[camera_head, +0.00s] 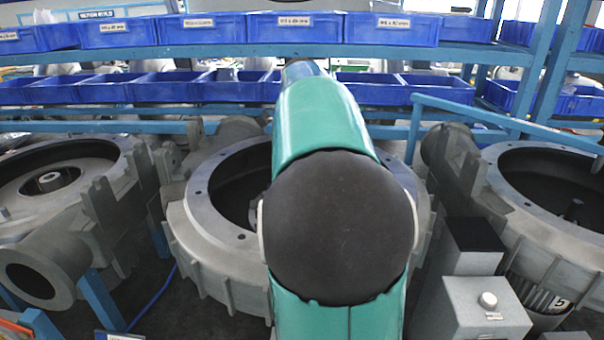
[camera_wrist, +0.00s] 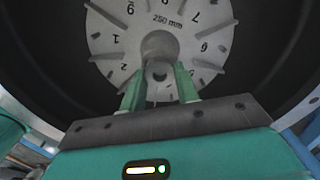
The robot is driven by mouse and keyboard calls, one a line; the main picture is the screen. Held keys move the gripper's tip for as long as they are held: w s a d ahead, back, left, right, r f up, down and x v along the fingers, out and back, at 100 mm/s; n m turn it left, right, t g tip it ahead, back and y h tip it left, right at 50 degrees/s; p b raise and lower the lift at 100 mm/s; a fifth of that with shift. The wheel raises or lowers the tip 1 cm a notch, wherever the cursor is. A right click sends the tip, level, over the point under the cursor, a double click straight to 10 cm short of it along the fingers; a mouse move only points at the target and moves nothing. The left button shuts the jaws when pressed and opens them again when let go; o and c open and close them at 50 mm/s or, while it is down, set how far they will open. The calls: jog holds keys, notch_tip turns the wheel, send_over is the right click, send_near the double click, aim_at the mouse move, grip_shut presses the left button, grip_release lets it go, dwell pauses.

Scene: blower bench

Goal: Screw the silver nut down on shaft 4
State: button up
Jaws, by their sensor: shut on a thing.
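In the wrist view my gripper (camera_wrist: 159,73) points into a dark round housing. Its two green fingers are closed on a small grey round piece, which looks like the silver nut (camera_wrist: 157,74). Right beyond it is the grey hub (camera_wrist: 157,44) at the centre of a numbered disc (camera_wrist: 205,20) marked "250 mm". The shaft and its thread are hidden, so I cannot tell how far the nut sits on it. In the head view my arm covers the middle blower housing (camera_head: 200,215), and my gripper is hidden. No number 4 label is readable there.
Other open housings stand at left (camera_head: 75,165) and right (camera_head: 555,190). A grey box with a white knob (camera_head: 488,300) stands front right, near a motor marked 5 (camera_head: 540,297). Blue bins (camera_head: 295,28) line the shelves behind. The housing's dark inner wall (camera_wrist: 265,50) surrounds my gripper.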

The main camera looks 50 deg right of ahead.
jog(key=m, duration=0.8)
jog(key=shift+m, duration=0.4)
jog(key=shift+c, duration=0.6)
jog(key=m, duration=0.5)
jog(key=o, duration=0.9)
jog(key=shift+c, duration=0.2)
